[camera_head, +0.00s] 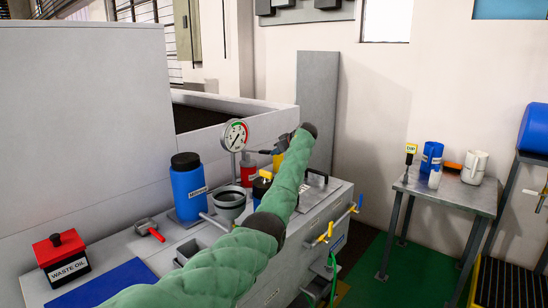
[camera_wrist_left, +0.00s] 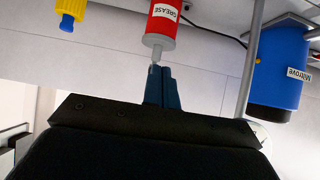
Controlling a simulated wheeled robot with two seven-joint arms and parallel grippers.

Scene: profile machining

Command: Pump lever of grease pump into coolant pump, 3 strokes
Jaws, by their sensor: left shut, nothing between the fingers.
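The grease pump (camera_head: 248,174) is a small red cylinder with a white label on the machine's grey top. In the left wrist view its red body (camera_wrist_left: 162,25) reads GREASE and ends in a narrow grey tip. My left gripper (camera_head: 265,152) is at the pump's upper end, coming from the right. In the left wrist view its dark fingers (camera_wrist_left: 163,80) are shut and empty, close to the grey tip; I cannot tell whether they touch. I cannot make out a separate lever. I cannot identify the coolant pump for certain. My right gripper is out of view.
A dial gauge (camera_head: 234,136), a blue black-lidded container (camera_head: 188,188) and a grey cup (camera_head: 230,203) stand left of the grease pump. My green-sleeved arm hides part of the top. A red waste-oil box (camera_head: 60,257) sits front left.

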